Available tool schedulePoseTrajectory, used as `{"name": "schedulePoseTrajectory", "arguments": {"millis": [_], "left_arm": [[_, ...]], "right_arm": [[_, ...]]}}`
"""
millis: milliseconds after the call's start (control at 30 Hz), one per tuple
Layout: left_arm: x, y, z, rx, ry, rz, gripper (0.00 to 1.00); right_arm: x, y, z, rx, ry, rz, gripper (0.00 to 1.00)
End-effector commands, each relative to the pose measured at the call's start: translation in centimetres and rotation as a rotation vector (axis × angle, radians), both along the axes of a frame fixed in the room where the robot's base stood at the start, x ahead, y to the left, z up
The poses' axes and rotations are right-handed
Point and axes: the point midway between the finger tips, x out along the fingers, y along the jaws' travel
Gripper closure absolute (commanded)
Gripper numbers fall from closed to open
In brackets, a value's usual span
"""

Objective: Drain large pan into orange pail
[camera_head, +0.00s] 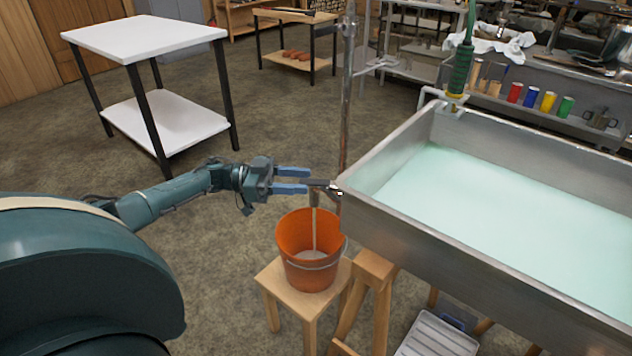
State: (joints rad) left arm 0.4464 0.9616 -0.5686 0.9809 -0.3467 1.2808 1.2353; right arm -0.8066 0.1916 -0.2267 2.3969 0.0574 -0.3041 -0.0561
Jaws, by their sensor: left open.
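The large metal pan (460,255) stands on wooden legs at the right and holds pale green liquid (510,210). A drain spout with a valve (322,188) sticks out from its near left corner. The orange pail (295,238) stands upright on a small wooden stool under the spout. A pale stream (314,228) runs from the spout down into the pail, and pale liquid shows inside. My left gripper (308,180) is open, its two blue fingers pointing right, close to the valve. Whether it touches the valve is unclear. My right gripper is not in view.
The wooden stool (271,282) bears the pail beside the pan's wooden support. A white two-shelf table (145,36) stands at the upper left. A vertical metal pole (348,90) rises behind the spout. A green hose fitting (460,70) hangs over the pan. Floor between is clear.

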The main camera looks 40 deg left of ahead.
Motion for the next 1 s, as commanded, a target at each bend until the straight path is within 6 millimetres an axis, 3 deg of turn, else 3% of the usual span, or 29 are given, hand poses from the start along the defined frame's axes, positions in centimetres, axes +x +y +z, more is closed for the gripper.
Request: {"name": "schedulePoseTrajectory", "arguments": {"millis": [200,500,767,867,967,1000], "left_arm": [[-2.3,4.2,-0.2,0.003,0.001,0.003,0.58],[-3.7,6.6,0.0,-0.001,0.0,0.001,0.58],[-3.8,6.6,0.0,-0.001,0.0,0.0,0.58],[-3.8,6.2,-0.3,-0.003,-0.003,-0.001,0.66],[-3.5,4.0,-1.7,-0.015,-0.018,0.003,0.75],[-3.4,2.4,-2.7,-0.022,-0.03,0.01,0.78]], "right_arm": [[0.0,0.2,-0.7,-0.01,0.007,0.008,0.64],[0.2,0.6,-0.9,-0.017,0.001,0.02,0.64],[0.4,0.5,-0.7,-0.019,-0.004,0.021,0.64],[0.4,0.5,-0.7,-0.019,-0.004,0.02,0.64],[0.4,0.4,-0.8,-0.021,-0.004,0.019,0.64],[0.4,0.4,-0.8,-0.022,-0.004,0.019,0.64]]}}
